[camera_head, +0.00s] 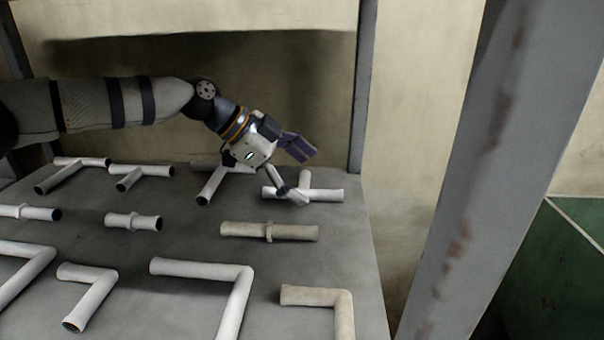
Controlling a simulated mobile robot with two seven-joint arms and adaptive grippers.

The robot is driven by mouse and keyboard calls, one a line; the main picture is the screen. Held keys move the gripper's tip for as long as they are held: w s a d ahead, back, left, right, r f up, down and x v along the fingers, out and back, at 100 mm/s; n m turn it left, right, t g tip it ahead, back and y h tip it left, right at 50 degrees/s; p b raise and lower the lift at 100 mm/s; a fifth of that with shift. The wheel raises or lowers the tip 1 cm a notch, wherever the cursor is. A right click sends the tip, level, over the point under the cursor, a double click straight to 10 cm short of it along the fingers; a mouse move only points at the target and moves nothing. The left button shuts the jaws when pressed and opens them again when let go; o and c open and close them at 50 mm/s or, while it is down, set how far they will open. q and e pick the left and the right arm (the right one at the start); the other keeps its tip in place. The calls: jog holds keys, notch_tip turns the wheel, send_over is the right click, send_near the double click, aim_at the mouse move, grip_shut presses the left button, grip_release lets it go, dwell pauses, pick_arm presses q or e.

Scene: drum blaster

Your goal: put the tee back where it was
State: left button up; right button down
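A white pipe tee (325,195) lies on the grey shelf (330,263) at the right end of the back row. My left gripper (304,177) is over this tee with its two fingers spread wide. Its lower finger overlaps the left part of the tee in the picture, and I cannot tell whether they touch. Nothing shows held between the fingers. Three more tees lie to the left in the back row: one near my gripper (211,186), one further left (140,173) and one at the far left (70,172). My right gripper is not in view.
Straight fittings lie in the middle row, such as a beige one (290,232) and a white one (133,221). Elbow pipes (235,295) fill the front row. A grey post (490,150) stands at the right, and a wall closes the back.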

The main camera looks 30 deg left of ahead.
pick_arm(q)
jog(key=p+v, duration=0.2)
jog(key=v, duration=1)
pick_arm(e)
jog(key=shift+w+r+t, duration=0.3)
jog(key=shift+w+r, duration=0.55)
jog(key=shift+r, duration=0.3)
